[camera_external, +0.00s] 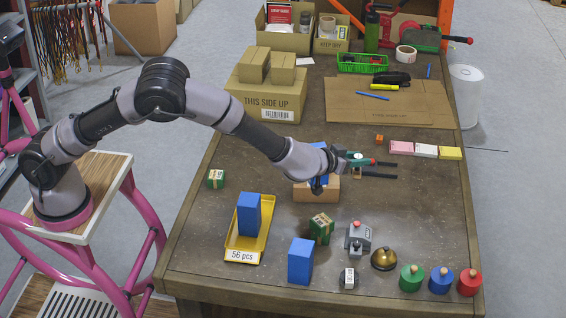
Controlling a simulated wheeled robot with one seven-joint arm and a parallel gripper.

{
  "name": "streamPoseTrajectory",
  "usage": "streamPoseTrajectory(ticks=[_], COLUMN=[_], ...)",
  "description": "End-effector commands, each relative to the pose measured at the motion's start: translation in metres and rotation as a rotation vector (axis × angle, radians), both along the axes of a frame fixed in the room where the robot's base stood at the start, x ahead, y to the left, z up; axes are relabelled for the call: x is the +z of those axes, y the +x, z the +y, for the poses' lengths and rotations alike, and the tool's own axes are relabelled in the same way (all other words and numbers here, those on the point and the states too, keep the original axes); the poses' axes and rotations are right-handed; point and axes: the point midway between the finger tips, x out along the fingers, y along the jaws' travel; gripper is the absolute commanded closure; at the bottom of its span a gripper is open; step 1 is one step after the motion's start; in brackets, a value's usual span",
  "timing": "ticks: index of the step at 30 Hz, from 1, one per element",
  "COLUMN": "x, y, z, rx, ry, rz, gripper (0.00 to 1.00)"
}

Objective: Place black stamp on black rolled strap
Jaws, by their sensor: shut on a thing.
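My gripper (319,184) is at the end of the arm, over the small cardboard box at mid-table. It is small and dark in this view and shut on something. The held thing is dark and partly hidden, so I cannot make out its shape; it may be the black stamp.
A blue box (300,262), a green-brown carton (322,228), a grey device (357,238) and a brass bell (384,259) surround the labelled item. Green, blue and red knobbed cylinders (441,281) stand at the front right. A yellow tray (262,243) holds another blue box.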

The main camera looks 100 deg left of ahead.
Motion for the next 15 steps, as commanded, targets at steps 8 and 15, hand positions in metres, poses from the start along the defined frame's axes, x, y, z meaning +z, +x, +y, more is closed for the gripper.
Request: streamPoseTrajectory(ticks=[8,15], x=[-0.009,-0.014], y=[0.015,0.015], z=[-0.115,-0.168], rx=[-0.035,-0.05], ry=[0.0,0.001], rz=[0.001,-0.001], gripper=[1.0,1.0])
